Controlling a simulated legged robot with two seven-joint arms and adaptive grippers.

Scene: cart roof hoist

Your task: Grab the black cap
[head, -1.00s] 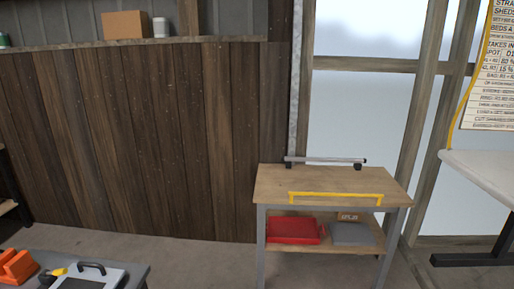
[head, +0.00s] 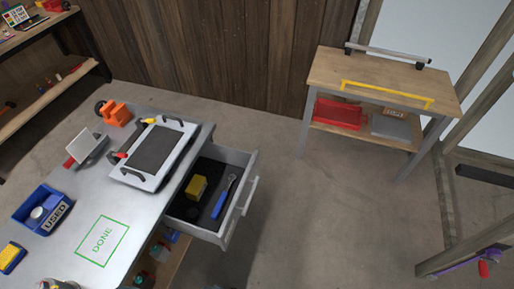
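A small dark round thing (head: 193,213) lies in the near left corner of the open drawer (head: 208,233). It may be the black cap, but it is too small and dark to tell. In the drawer there are also a yellow block (head: 196,188) and a blue-handled wrench (head: 222,199). Neither of my grippers is in view.
The drawer juts right from the grey bench (head: 60,262). On the bench are a white framed panel (head: 134,176), an orange tool (head: 117,114), a blue "USED" bin (head: 37,199) and a green "DONE" square (head: 102,240). A wooden cart (head: 385,72) stands at the back right. Floor between is clear.

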